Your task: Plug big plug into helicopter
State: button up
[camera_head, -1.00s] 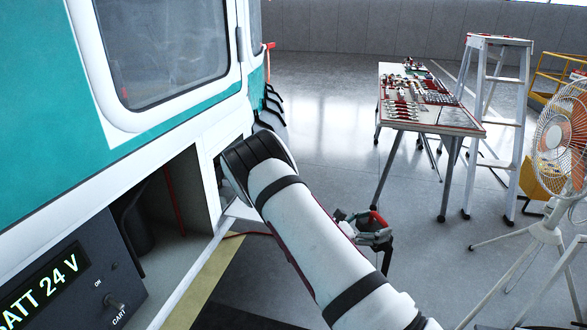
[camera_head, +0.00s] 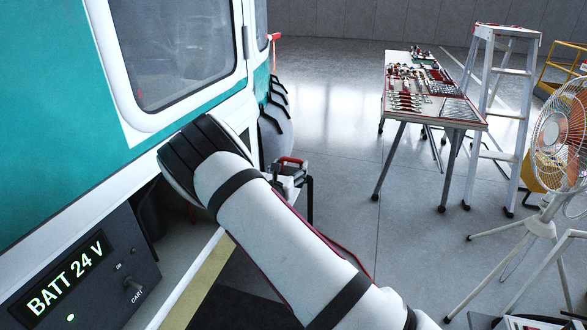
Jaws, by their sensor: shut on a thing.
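The teal and white helicopter (camera_head: 60,130) fills the left side. In its open lower bay, a dark panel (camera_head: 75,275) reads BATT 24 V and has a switch marked CART and a lit green lamp. My white arm crosses the middle. A red cable (camera_head: 345,250) runs behind the arm below the gripper. The helicopter's socket is not visible.
A table (camera_head: 470,117) covered with tools stands at the back right. A stepladder (camera_head: 490,130) and a fan on a tripod (camera_head: 557,145) stand to its right. The grey floor between helicopter and table is open.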

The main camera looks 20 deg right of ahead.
jog(key=w+a+f+b, duration=0.1)
jog(key=w+a+b, duration=0.1)
jog(key=a+b, duration=0.1)
jog(key=w+a+f+b, duration=0.1)
jog(key=w+a+b, duration=0.1)
jog(key=shift+w+a+f, duration=0.1)
jog(key=shift+a+f, duration=0.1)
jog(key=shift+f, duration=0.1)
jog(key=shift+w+a+f+b, duration=0.25)
jog(key=shift+a+f+b, duration=0.2)
jog(key=shift+f, duration=0.15)
jog(key=shift+w+a+f+b, duration=0.2)
jog(key=shift+a+f+b, duration=0.1)
jog(key=shift+f+b, duration=0.25)
jog(key=shift+f, duration=0.1)
jog(key=shift+s+a+f, duration=0.1)
jog(key=shift+s+f, duration=0.1)
jog(key=shift+w+a, duration=0.1)
jog(key=shift+a, duration=0.05)
jog(key=shift+w+a, duration=0.2)
jog(key=shift+a, duration=0.1)
jog(key=shift+w+a+f+b, duration=0.1)
jog(key=shift+w+a+b, duration=0.6)
jog(key=shift+a+b, duration=0.3)
jog(key=o, duration=1.7)
jog(key=shift+a, duration=0.1)
jog(key=shift+c, duration=0.2)
